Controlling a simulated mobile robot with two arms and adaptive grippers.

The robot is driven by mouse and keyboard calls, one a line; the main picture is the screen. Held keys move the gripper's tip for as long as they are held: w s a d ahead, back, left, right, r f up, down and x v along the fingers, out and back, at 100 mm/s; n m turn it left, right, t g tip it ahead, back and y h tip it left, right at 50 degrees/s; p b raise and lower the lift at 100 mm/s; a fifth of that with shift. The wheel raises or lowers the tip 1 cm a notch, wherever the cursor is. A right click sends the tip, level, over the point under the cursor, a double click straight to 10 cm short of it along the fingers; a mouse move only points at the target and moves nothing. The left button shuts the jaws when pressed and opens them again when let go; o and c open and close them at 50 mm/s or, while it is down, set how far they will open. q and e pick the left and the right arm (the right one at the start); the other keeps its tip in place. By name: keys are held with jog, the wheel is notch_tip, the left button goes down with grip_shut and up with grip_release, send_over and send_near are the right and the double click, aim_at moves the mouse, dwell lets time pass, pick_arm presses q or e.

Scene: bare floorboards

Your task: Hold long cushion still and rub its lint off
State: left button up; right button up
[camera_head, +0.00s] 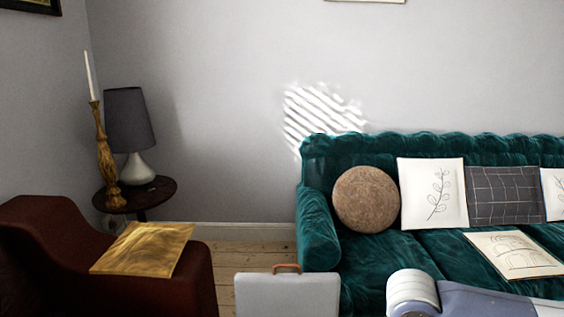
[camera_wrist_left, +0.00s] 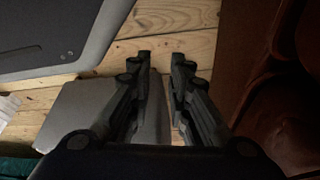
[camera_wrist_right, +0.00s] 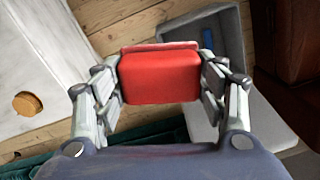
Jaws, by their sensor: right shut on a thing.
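The dark checked cushion (camera_head: 505,195), wider than it is tall, leans on the back of the teal sofa and looks like the long cushion. No lint can be made out on it. In the right wrist view my right gripper (camera_wrist_right: 160,82) is shut on a red block-shaped thing (camera_wrist_right: 160,78); what kind of tool it is cannot be told. My left gripper (camera_wrist_left: 161,56) is open and empty, pointing down over the floorboards. Neither gripper shows in the head view, where only my right arm enters at the bottom right, in front of the sofa. Neither gripper is at the cushion.
The sofa (camera_head: 320,232) also holds a round brown cushion (camera_head: 366,199), a white leaf cushion (camera_head: 425,194) and a flat-lying white cushion (camera_head: 515,254). A pale case (camera_head: 287,296) stands before it. A red-brown armchair (camera_head: 50,235) bears a gold cushion (camera_head: 143,248).

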jog(key=s+r+n+p, duration=0.1)
jog(key=r, duration=0.1)
jog(key=d+r+n+p, duration=0.1)
jog(key=r, duration=0.2)
jog(key=s+d+r+n+p, duration=0.1)
jog(key=r, duration=0.2)
jog(key=shift+s+r+n+p, duration=0.1)
jog(key=shift+s+n+p, duration=0.2)
jog(key=shift+s, duration=0.05)
pick_arm(q)
jog(key=s+a+g, duration=0.2)
jog(key=s+a, duration=0.1)
jog(key=s, duration=0.9)
jog(key=shift+g+y, duration=0.3)
jog(key=shift+r, duration=0.1)
pick_arm(e)
jog(key=shift+a, duration=0.1)
pick_arm(q)
jog(key=shift+d, duration=0.1)
